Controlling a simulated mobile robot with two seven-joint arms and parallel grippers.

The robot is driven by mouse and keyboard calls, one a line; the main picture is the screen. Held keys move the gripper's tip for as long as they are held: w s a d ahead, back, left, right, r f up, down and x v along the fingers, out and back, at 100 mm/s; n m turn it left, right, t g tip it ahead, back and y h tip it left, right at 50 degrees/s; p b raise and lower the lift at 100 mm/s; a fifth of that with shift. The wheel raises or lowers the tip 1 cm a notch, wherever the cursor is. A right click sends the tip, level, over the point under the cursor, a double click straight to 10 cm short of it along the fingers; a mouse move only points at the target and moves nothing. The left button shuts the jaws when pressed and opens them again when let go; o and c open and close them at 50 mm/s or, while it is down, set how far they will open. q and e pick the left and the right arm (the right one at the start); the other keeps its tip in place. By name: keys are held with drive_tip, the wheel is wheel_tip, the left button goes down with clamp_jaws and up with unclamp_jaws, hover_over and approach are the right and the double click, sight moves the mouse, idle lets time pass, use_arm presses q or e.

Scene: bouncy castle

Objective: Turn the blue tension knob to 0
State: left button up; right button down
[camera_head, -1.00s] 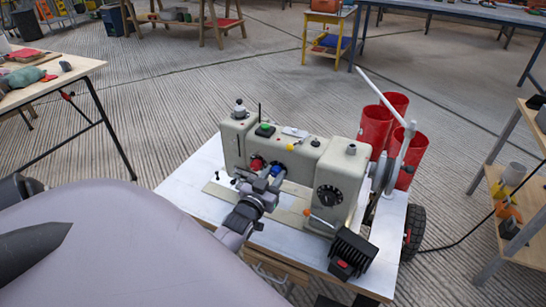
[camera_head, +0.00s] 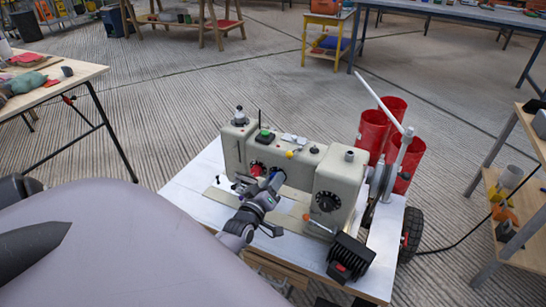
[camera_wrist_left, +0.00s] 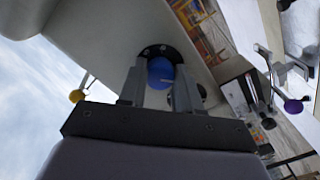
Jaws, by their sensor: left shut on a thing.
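The blue tension knob (camera_wrist_left: 160,72) shows in the left wrist view, on a dark round dial plate with pale marks. It sits on the front of a cream sewing machine (camera_head: 333,180). My left gripper (camera_head: 271,181) reaches the front of the machine, and its two fingers (camera_wrist_left: 160,88) stand on either side of the knob, shut on it. In the head view the gripper largely hides the knob. The dial's numbers and the knob's pointer are too small to read. My right gripper is not in view.
A red knob (camera_head: 256,169) is just left of the gripper. A black dial (camera_head: 327,202) and an orange-tipped lever (camera_head: 312,221) are to the right. A yellow ball-ended lever (camera_wrist_left: 76,96) is near the fingers. Red bins (camera_head: 372,131) stand behind the white tabletop (camera_head: 190,187).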

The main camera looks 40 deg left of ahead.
use_arm(q)
drive_tip(key=shift+n, duration=0.5)
drive_tip(key=o, duration=1.1)
drive_tip(key=shift+c, duration=0.2)
drive_tip(key=p+v, duration=0.1)
drive_tip(key=v, duration=0.6)
drive_tip(key=shift+p, duration=0.35)
